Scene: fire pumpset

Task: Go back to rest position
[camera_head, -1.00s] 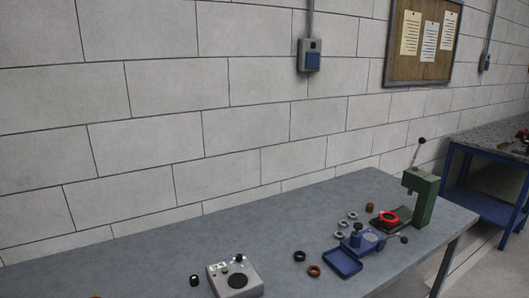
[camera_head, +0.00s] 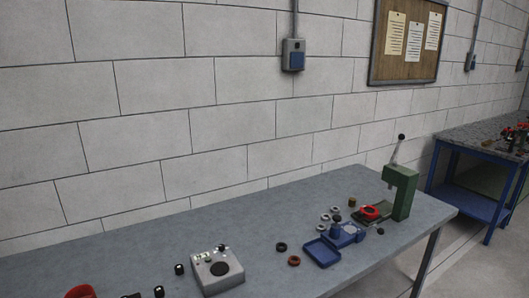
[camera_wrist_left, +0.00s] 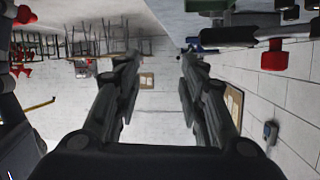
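My left gripper (camera_wrist_left: 159,62) shows in the left wrist view with its two dark fingers spread apart. Nothing is between them; the wall and floor show through the gap. The wrist picture looks upside down, with the grey bench top at its upper edge. Neither gripper shows in the head view, and my right gripper is in no frame.
The grey bench (camera_head: 130,241) carries a green press (camera_head: 401,192), a blue fixture (camera_head: 345,234), several rings, a grey control box (camera_head: 217,270) and a red part (camera_head: 80,291). A blue-framed table (camera_head: 470,200) stands at the right. The bench's back left is clear.

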